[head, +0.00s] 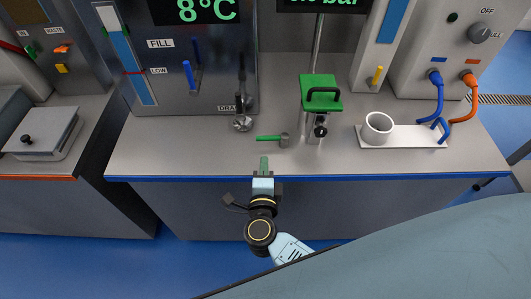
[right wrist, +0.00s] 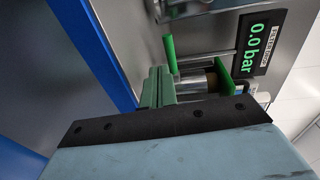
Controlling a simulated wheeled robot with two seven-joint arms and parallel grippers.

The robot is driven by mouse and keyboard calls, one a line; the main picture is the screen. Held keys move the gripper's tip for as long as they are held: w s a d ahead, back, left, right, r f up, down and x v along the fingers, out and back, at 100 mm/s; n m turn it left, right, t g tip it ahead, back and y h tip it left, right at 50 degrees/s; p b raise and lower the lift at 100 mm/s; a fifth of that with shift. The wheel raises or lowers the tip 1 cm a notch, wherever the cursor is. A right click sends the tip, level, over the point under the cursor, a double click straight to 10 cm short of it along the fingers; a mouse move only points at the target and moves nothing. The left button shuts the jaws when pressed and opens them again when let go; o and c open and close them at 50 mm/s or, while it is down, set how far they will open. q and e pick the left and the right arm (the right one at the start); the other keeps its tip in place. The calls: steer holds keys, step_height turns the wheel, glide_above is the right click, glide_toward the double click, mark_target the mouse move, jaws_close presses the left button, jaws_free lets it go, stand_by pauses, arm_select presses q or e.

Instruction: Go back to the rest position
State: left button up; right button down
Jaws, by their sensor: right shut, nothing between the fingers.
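My right gripper (head: 263,164) is in front of the bench's blue front edge in the head view, with its green fingers pointing toward the bench. The fingers are shut with nothing between them. They also show in the right wrist view (right wrist: 158,88), close together. The nearest thing ahead is a small valve with a green handle (head: 268,138) on the bench top; the fingers are apart from it. The green handle also shows in the right wrist view (right wrist: 169,54). My left gripper is not in view.
A post with a green block and black handle (head: 322,82) stands behind the valve. A white cup (head: 377,127) stands on a white plate at the right, near blue and orange hoses. A grey lidded box (head: 42,138) is on the left bench. Blue floor (head: 110,262) lies in front.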

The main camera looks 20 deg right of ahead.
steer(key=v, duration=0.9)
steer(key=s+d+f+n+g+y, duration=0.1)
steer(key=s+f+n+g+y, duration=0.3)
steer(key=f+n, duration=0.7)
steer(key=s+d+f+n+g+y, duration=0.1)
steer(key=s+f+n+y, duration=0.5)
steer(key=f, duration=0.8)
steer(key=s+d+f+n+g+h, duration=0.2)
steer(key=s+d+f+n+g, duration=0.2)
steer(key=s, duration=0.6)
steer(key=s+d+f+n+g+h, duration=0.1)
steer(key=s+d+f+n+g, duration=0.3)
steer(key=s+d+f, duration=0.3)
steer(key=s+f+g, duration=0.1)
steer(key=s, duration=0.2)
steer(key=shift+s+d+f+h, duration=0.2)
steer(key=shift+d+h, duration=0.1)
steer(key=shift+h, duration=0.1)
